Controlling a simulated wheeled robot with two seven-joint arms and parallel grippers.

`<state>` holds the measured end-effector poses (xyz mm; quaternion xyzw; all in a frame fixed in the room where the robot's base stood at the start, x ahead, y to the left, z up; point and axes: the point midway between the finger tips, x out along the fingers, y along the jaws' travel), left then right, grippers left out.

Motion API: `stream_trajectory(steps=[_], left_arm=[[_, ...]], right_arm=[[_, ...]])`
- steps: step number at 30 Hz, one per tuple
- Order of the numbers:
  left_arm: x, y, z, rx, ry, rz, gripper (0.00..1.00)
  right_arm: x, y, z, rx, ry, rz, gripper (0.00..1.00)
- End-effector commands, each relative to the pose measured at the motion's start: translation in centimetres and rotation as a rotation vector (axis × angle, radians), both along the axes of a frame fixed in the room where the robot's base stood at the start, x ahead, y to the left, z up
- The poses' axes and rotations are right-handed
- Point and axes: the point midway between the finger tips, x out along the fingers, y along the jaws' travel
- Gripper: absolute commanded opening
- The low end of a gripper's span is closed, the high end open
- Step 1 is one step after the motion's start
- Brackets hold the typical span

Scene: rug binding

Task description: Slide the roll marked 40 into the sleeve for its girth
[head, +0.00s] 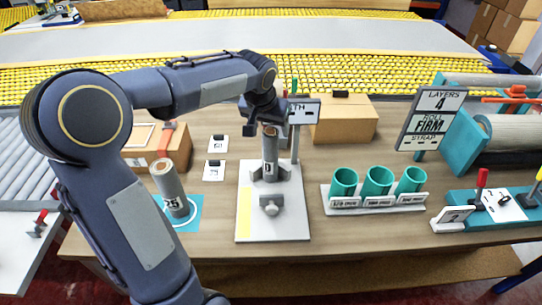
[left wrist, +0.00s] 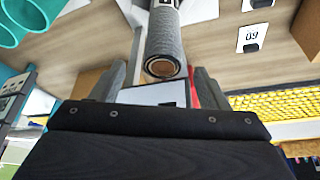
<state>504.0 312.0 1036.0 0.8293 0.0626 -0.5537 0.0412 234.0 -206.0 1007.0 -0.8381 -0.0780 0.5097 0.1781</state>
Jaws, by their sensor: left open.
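A grey roll (head: 270,150) stands upright in a clamp-like holder on a white board; its label is only partly readable. In the left wrist view the same roll (left wrist: 166,35) shows its brown core end between my fingers. My left gripper (head: 265,122) is open around the top of this roll, seen from above in the left wrist view (left wrist: 163,82). Another grey roll (head: 172,188), marked 25, stands slightly tilted on a blue mat. Three teal sleeves (head: 377,181) stand in a row on a white base (head: 375,207), with labels too small to read surely. My right gripper is out of view.
White cards (head: 214,171) lie left of the board (head: 290,222). A sign (head: 304,112) on a post stands behind the roll, partly hidden. A cardboard box (head: 345,120) and a sign reading LAYERS 4, ROLL FIRM, STRAP (head: 432,119) stand behind the sleeves. Bare table lies between board and sleeves.

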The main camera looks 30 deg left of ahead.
Motion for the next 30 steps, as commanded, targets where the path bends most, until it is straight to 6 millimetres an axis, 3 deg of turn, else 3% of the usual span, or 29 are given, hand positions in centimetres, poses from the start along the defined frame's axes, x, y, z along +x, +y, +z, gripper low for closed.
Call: stream_trajectory(steps=[12, 21, 30], left_arm=[[2.0, 0.6, -5.1, -0.001, 0.003, 0.0, 0.69], [2.3, 0.6, -5.5, -0.001, 0.0, 0.0, 0.69], [2.2, 0.6, -5.5, -0.001, 0.0, 0.0, 0.29]], right_arm=[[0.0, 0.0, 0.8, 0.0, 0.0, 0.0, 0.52], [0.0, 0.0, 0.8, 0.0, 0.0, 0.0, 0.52], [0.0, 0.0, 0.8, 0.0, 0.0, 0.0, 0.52]])
